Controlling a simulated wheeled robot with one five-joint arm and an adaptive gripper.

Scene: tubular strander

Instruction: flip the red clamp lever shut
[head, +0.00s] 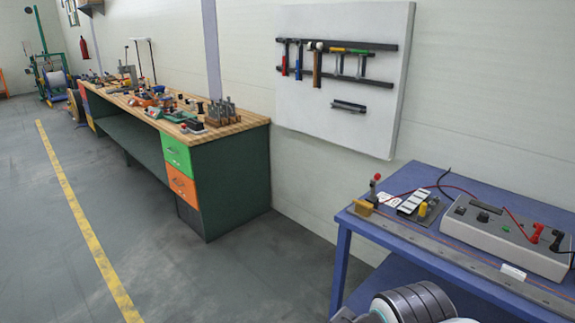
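A small clamp with a red-tipped lever (376,180) stands at the left back part of the blue table (345,222). The lever points up, close to upright. Its lower parts are too small to make out well. A tan block (363,208) sits just in front of it. My gripper is not in view; only a rounded grey and black part, which looks like my arm, shows at the bottom edge.
Right of the lever are white cards, a dark plate with a yellow part (423,209), and a grey instrument box (505,238) with red and black plugs and loose wires. A wooden-topped workbench (240,122) stands left. The floor between is clear.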

